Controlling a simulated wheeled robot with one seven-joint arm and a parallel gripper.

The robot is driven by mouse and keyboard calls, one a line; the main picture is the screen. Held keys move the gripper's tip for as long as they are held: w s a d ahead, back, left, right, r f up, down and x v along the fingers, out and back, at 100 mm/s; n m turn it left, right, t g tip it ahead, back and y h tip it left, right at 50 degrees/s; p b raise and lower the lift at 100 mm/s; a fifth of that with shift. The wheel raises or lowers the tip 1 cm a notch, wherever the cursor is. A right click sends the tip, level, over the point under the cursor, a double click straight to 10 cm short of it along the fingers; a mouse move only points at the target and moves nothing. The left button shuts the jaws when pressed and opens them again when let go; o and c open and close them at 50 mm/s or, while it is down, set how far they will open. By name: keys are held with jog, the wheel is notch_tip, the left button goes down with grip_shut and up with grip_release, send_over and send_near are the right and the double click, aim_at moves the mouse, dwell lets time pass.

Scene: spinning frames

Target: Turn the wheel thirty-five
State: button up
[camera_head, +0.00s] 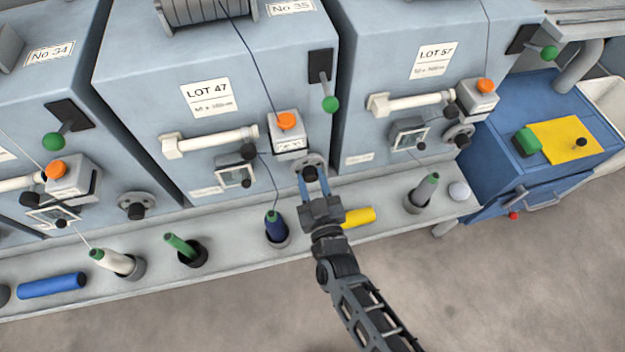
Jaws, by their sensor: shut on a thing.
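The machine marked No 35 (130,70) stands in the middle and also bears a LOT 47 label. Its small grey wheel (310,160) is low on the front, right of centre, below the box with the orange button. My gripper (314,179) reaches up to the wheel from below. Its blue fingers are shut around the wheel's dark knob (309,174), which sits at the lower side of the wheel. The fingers partly hide the knob and the wheel's lower rim.
Similar machines stand left, No 34 (40,110), and right, LOT 57 (440,100), each with its own wheel. A ledge (225,245) below carries spools, including a dark blue one (276,228) near my gripper and a yellow one (358,217). A blue cart (490,175) stands far right.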

jog(key=shift+s+f, duration=0.1)
jog(key=shift+f, duration=0.05)
jog(key=o, duration=1)
jog(key=shift+o, duration=0.2)
jog(key=v, duration=0.7)
jog(key=shift+s, duration=0.35)
jog(key=shift+d, duration=0.2)
jog(key=s+d+r+m+h, duration=0.1)
jog(key=s+d+r, duration=0.25)
jog(key=s, duration=0.25)
jog(key=s+d+r+m+g+h, duration=0.1)
jog(key=s+d+r, duration=0.1)
jog(key=s+d, duration=0.35)
jog(key=s+d+r+m+h, duration=0.1)
jog(key=s+d+r, duration=0.25)
jog(key=s, duration=0.35)
jog(key=s+d+r+h, duration=0.1)
jog(key=s+d+r, duration=0.3)
jog(key=r, duration=0.4)
jog(key=s+d+r+m+g+h, duration=0.1)
jog(key=s+d+r, duration=0.3)
jog(key=s+r, duration=0.3)
jog(key=shift+r+m+g, duration=0.3)
jog(key=shift+r, duration=0.2)
